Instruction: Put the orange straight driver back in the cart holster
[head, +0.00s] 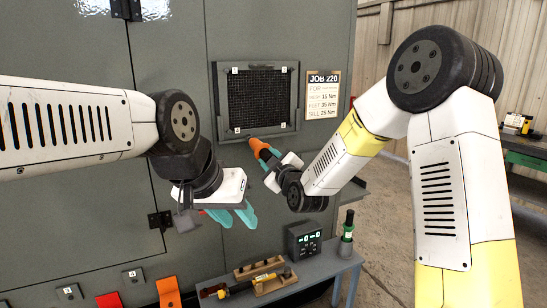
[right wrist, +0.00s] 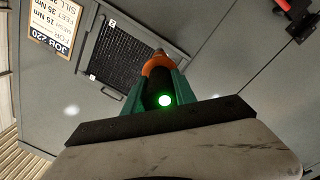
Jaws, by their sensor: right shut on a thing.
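The orange straight driver (head: 259,147) is in my right gripper (head: 271,162), in front of the lower edge of the mesh panel. In the right wrist view the driver (right wrist: 158,68) sits between the teal fingers, its tip pointing at the cabinet and a green light glowing at its near end. My left gripper (head: 238,217) is lower and to the left, its teal fingers apart, with no tool seen between them. The cart (head: 318,272) stands below, in front of the cabinet. I cannot tell which fitting on it is the orange driver's holster.
A green-and-black driver (head: 347,226) stands upright at the cart's right. A display box (head: 304,240), wooden blocks (head: 258,268) and a yellow-and-black tool (head: 251,286) are on the cart. The mesh panel (head: 257,97) and job sign (head: 322,95) are on the cabinet. Open floor lies right.

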